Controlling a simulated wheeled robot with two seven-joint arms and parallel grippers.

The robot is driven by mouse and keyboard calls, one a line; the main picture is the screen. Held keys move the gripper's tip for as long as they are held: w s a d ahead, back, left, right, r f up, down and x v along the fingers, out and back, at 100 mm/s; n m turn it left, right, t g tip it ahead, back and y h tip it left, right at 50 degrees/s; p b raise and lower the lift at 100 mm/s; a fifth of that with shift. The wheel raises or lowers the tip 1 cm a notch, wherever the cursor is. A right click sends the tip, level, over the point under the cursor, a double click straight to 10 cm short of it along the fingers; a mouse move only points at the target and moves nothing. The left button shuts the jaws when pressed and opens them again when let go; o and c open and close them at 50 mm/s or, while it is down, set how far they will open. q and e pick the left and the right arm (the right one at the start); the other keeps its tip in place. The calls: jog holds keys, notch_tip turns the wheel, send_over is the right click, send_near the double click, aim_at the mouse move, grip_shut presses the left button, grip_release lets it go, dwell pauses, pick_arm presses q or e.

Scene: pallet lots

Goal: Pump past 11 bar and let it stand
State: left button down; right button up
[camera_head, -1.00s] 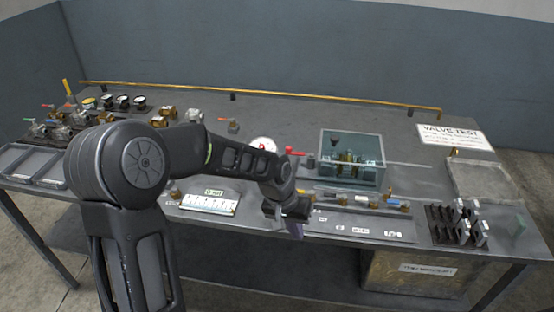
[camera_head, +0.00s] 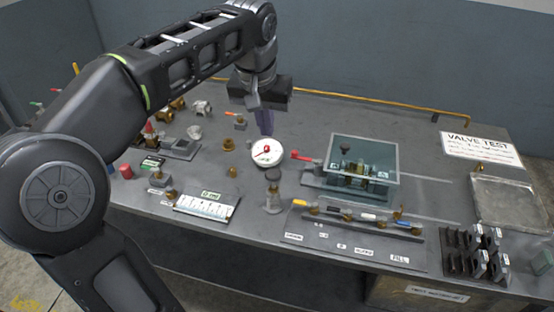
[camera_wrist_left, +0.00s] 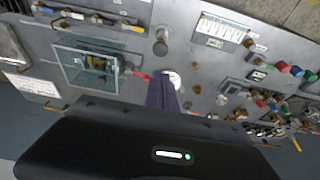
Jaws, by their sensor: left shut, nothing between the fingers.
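A round white gauge (camera_head: 267,152) with a red needle stands mid-bench; its reading is too small to tell. It also shows in the left wrist view (camera_wrist_left: 173,79). A red lever (camera_head: 305,156) lies right of it, beside a clear-walled tank (camera_head: 392,174) with brass fittings inside. A grey upright post with a dark round top (camera_head: 273,176), which may be the pump, stands in front of the gauge. My left gripper (camera_head: 266,130) is shut and empty, pointing down above and behind the gauge. In the left wrist view its fingers (camera_wrist_left: 160,88) hide part of the bench. My right gripper is not in view.
A white scale card (camera_head: 207,205) lies front left of the post. Brass valves (camera_head: 175,108) fill the left. A brass rail (camera_head: 400,115) edges the back. An empty tray (camera_head: 508,200) lies right.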

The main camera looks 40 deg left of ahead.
aim_at(271, 175)
pick_arm(q)
jog(key=x, duration=0.4)
jog(key=p+x, duration=0.1)
jog(key=x, duration=0.4)
jog(key=p+x, duration=0.1)
jog(key=x, duration=0.4)
jog(key=shift+s+d+f, duration=0.1)
jog(key=shift+s+d, duration=0.1)
jog(key=shift+s, duration=0.2)
jog(key=shift+f, duration=0.15)
notch_tip(271, 175, down, 4)
jog(key=b, duration=0.3)
jog(key=shift+s, duration=0.15)
jog(key=shift+r, duration=0.3)
